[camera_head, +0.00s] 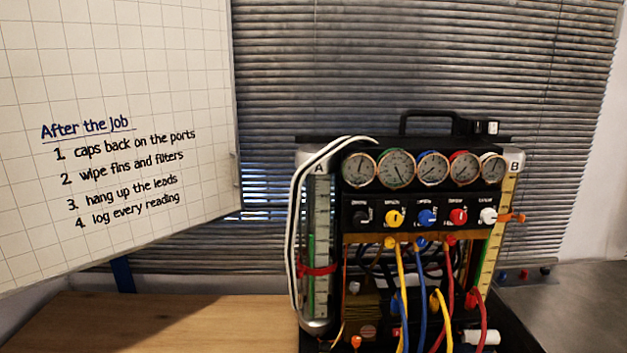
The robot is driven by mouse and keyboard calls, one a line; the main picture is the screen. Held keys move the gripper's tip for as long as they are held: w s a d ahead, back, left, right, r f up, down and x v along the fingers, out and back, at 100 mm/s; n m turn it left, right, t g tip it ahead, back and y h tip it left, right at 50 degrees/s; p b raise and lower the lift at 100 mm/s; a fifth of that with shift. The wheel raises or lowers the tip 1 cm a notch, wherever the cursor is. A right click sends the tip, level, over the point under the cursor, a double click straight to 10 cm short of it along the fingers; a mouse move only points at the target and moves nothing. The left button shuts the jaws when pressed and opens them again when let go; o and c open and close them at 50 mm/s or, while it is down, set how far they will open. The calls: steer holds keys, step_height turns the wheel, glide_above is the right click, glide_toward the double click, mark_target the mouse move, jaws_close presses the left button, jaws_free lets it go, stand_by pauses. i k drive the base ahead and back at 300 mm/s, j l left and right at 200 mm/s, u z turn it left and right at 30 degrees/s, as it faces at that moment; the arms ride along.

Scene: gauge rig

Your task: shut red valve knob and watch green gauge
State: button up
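The red valve knob (458,216) is on the black front panel of the gauge rig (350,213), right of the blue knob. Whether it is open or shut cannot be told at this size. A row of round dial gauges sits above the knobs. A green strip (310,260) shows in the clear tube column marked A at the left. My gripper is not in view.
Yellow (395,218), blue (426,217) and white (488,215) knobs flank the red one. Coloured hoses hang below the panel. A whiteboard (110,230) stands at left, blinds behind. The wooden bench (190,320) is bare at left; a grey surface (585,300) lies at right.

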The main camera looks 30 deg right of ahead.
mark_target(457, 217)
steer(key=z, duration=1.5)
